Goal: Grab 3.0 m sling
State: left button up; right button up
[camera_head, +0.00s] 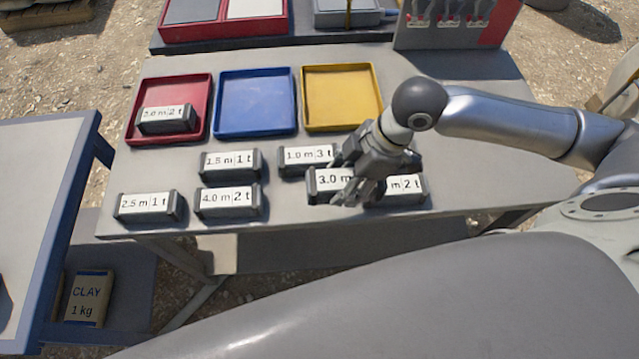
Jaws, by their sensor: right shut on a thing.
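The 3.0 m sling block (328,180) is a dark block with a white label, at the front of the grey table (290,219). The label's right part is hidden by my right gripper (350,196). My right gripper reaches in from the right and is shut on this block. I cannot tell whether the block is lifted clear of the table. My left gripper is not in view.
Other labelled blocks stand close by: "1.0 m 3 t" (303,157), a partly hidden "m 2 t" (408,186), "4.0 m 2 t" (228,199) and more at left. Behind are a red tray (205,95) holding one block, an empty blue tray (256,101) and an empty yellow tray (342,96).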

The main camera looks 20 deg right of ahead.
aim_at(378, 190)
jog(key=s+d+r, duration=0.2)
jog(key=s+d, duration=0.1)
jog(key=s+d+r, duration=0.1)
jog(key=d, duration=0.1)
jog(key=shift+s+d+r+b, duration=0.1)
jog(key=shift+s+b, duration=0.15)
jog(key=shift+b, duration=0.05)
